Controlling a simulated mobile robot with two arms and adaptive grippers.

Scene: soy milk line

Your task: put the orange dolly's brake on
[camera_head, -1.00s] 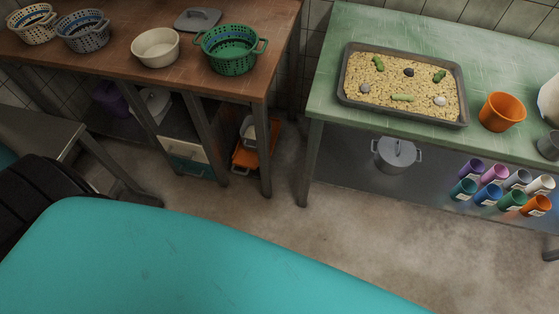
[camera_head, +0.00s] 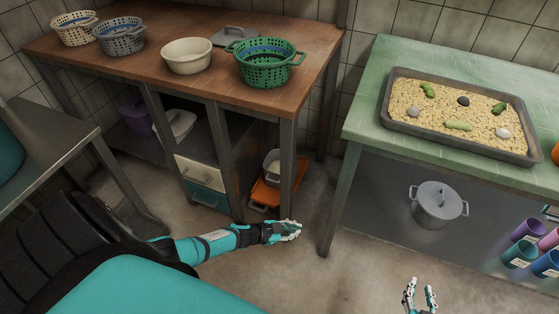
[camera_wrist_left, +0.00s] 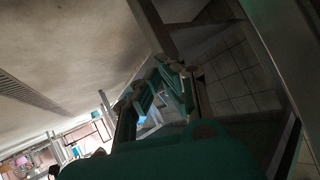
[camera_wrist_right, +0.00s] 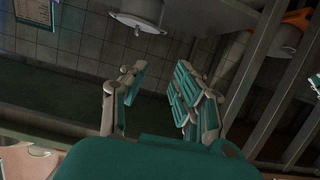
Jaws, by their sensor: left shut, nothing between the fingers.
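The orange dolly (camera_head: 291,190) stands on the floor under the right end of the wooden table, partly behind its front leg. A whitish container (camera_head: 272,162) rests on it. An orange bar or pedal (camera_head: 262,208) sticks out low at its front; the brake's state is too small to tell. My left gripper (camera_head: 293,230) is shut and empty, in front of that table leg, apart from the dolly in the picture. It also shows shut in the left wrist view (camera_wrist_left: 168,68). My right gripper (camera_head: 421,287) is open and empty, low in front of the green table; the right wrist view glimpses orange (camera_wrist_right: 298,20).
The wooden table (camera_head: 125,50) has a front leg (camera_head: 287,170) beside the dolly. The green table's leg (camera_head: 340,200) stands to the right, with a gap of floor between. A lidded grey pot (camera_head: 438,205) and several coloured cups (camera_head: 519,254) sit on its lower shelf.

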